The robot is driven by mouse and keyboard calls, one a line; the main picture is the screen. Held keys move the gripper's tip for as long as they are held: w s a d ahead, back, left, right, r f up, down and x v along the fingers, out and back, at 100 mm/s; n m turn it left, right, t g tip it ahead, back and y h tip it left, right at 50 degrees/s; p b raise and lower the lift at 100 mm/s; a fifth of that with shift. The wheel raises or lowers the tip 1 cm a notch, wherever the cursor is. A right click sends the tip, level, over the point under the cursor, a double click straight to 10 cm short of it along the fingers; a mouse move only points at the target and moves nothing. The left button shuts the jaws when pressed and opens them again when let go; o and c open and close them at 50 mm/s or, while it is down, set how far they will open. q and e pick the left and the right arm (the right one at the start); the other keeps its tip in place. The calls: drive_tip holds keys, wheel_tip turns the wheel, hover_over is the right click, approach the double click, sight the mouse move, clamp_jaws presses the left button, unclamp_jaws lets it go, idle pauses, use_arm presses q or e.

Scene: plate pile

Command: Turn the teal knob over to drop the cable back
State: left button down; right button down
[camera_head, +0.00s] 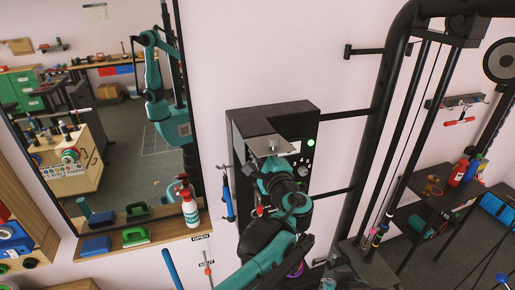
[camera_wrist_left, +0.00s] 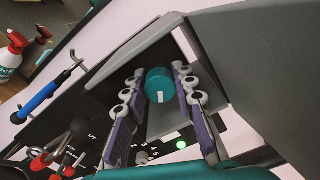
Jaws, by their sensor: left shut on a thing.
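The teal knob (camera_wrist_left: 160,84) shows in the left wrist view as a round cap with a short white mark at its lower edge. It sits between the two finger pads of my left gripper (camera_wrist_left: 159,90), which is shut on it. In the head view my left arm reaches up to the dark control box (camera_head: 245,130) on the wall, and the arm hides the knob there. Thin cable-like lines (camera_head: 428,80) run down inside the black frame at right; I cannot tell which is the task's cable. My right gripper is not in view.
A green lamp (camera_head: 311,142) glows on the box front. A mirror (camera_head: 130,120) and a ledge with a spray bottle (camera_head: 187,203) are at left.

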use_arm(q)
drive_tip(key=c, duration=1.5)
unclamp_jaws()
drive_tip(key=v, duration=1.2)
